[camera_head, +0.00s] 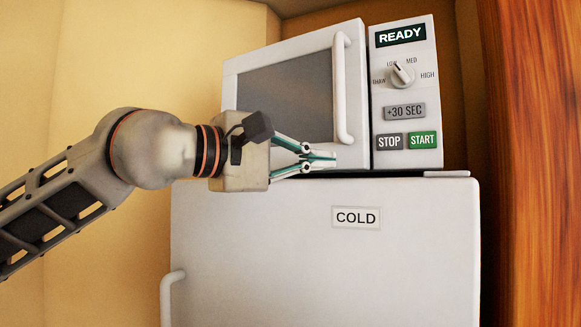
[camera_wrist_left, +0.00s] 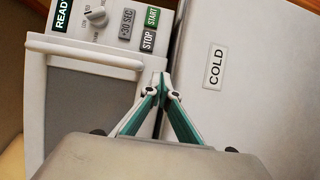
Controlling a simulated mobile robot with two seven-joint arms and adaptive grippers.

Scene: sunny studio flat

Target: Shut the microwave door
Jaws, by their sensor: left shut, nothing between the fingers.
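The white microwave (camera_head: 385,110) stands on top of a white fridge. Its door (camera_head: 230,90), with a dark window, sits close beside the control panel, with a thin dark line between them. I cannot tell whether it is fully latched. The door's vertical handle (camera_head: 340,90) is near the panel; it also shows in the left wrist view (camera_wrist_left: 85,54). My left gripper (camera_head: 334,160) is shut and empty, its fingertips at the door's lower right, just below the handle's lower end. In the wrist view the fingertips (camera_wrist_left: 161,78) appear beside the door's edge; contact is unclear. My right gripper is out of view.
The fridge (camera_head: 420,250) marked COLD fills the space below the microwave, its handle (camera_head: 170,295) at the left. A wooden panel (camera_head: 535,160) stands close on the right. A yellow wall (camera_head: 120,60) is behind; the left side is open.

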